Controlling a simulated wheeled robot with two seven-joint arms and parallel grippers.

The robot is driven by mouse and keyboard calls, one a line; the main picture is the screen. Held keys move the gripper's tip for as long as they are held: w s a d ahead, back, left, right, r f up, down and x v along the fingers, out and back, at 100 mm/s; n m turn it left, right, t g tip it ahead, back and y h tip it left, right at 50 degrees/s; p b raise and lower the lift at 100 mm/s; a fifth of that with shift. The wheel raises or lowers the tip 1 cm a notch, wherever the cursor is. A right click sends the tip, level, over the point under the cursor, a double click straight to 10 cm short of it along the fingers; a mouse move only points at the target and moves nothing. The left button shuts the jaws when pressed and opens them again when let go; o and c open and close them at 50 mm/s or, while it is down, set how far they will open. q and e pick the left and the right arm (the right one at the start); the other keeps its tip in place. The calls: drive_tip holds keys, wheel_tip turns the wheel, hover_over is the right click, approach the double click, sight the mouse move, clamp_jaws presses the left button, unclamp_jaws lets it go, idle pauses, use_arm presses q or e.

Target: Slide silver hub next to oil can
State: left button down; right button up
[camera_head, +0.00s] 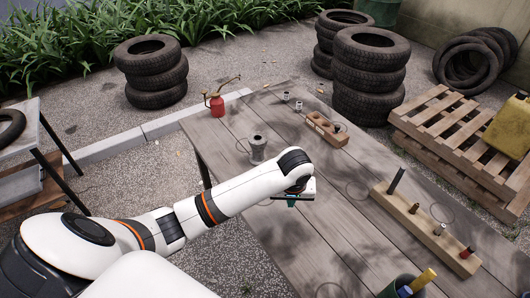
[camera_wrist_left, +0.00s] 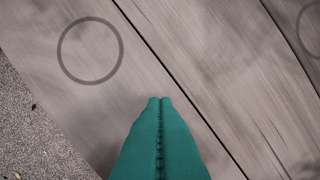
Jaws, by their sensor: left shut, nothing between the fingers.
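The silver hub (camera_head: 257,149), a grey metal cylinder, stands on the wooden table just behind my left forearm. The red oil can (camera_head: 217,105) with its long thin spout stands at the far left corner of the table, apart from the hub. My left gripper (camera_head: 291,204) is low over the table, on the near right side of the hub and apart from it. Its green fingers (camera_wrist_left: 160,100) are shut with nothing between them. The hub and oil can are not in the left wrist view. My right gripper is not in view.
A drawn ring (camera_wrist_left: 90,51) marks the tabletop. Bare boards lie between hub and oil can.

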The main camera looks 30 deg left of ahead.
sight(258, 149)
use_arm(q)
drive_tip(key=w+a+r+n+y, duration=0.2)
drive_tip(key=w+a+r+n, duration=0.5)
drive_tip(key=w+a+r, duration=0.25)
drive_tip(key=shift+g, duration=0.3)
drive_tip(key=x, duration=0.7)
drive_tip(key=a+x, duration=0.1)
drive_tip(key=x, duration=0.2)
drive_tip(key=shift+s+f, duration=0.2)
drive_tip(key=shift+s, duration=0.1)
drive_tip(key=shift+w+a+p, duration=0.1)
drive_tip(key=shift+w+a, duration=0.2)
drive_tip(key=shift+a, duration=0.3)
drive_tip(key=shift+w+a+p, duration=0.1)
drive_tip(key=shift+w+a, duration=0.15)
drive_tip(key=shift+a, duration=0.4)
drive_tip(key=shift+w+a+p, duration=0.1)
drive_tip(key=shift+w+a, duration=0.2)
drive_tip(key=shift+a, duration=0.3)
